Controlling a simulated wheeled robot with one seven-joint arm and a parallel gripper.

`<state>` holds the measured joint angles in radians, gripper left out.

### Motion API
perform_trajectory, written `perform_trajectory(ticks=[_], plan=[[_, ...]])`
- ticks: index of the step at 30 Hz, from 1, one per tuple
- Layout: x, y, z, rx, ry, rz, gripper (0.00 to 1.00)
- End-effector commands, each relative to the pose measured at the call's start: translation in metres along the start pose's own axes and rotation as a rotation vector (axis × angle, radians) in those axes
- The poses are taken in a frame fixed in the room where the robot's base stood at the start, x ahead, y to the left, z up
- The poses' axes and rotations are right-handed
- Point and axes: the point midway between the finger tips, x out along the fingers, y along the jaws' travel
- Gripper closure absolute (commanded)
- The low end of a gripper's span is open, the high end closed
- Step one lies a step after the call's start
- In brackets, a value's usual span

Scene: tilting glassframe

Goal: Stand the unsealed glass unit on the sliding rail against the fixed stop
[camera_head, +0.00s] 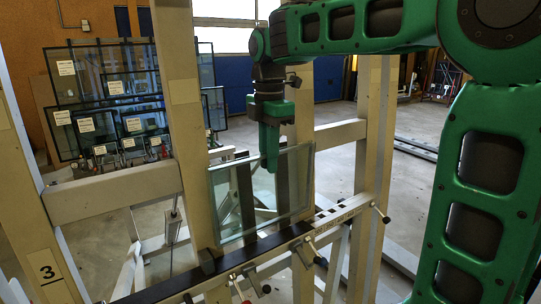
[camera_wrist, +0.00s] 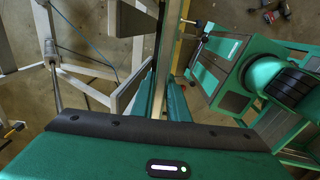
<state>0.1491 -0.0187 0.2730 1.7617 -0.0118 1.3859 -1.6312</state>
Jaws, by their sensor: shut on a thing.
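The glass unit (camera_head: 293,185) is a clear double pane with a greenish edge, standing nearly upright in the head view. My gripper (camera_head: 270,165) is shut on its top edge from above, near the middle. The fingers also show in the wrist view (camera_wrist: 165,105), where the glass is hard to make out. The dark sliding rail (camera_head: 270,243) runs slantwise under the unit. The unit's lower edge is at or just above the rail; I cannot tell whether it touches. A small dark block (camera_head: 207,261) sits on the rail near the unit's lower left corner; I cannot tell whether it is the fixed stop.
Pale uprights of the tilting frame (camera_head: 180,110) stand left of and behind the unit, with another upright (camera_head: 372,150) to the right. Clamp handles (camera_head: 305,255) stick out along the rail's front. A rack of dark labelled panes (camera_head: 90,80) stands at the back left.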

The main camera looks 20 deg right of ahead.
Motion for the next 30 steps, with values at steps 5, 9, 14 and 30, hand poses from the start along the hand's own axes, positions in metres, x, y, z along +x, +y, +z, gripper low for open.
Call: perform_trajectory(ticks=[5, 9, 14, 30], plan=[[0.015, 0.002, -0.002, -0.001, 0.0, 0.002, 1.0], [0.027, 0.003, -0.004, -0.001, 0.0, 0.001, 1.0], [0.037, 0.004, -0.005, -0.001, 0.0, 0.001, 1.0], [0.047, 0.005, -0.007, -0.001, 0.0, 0.003, 1.0]])
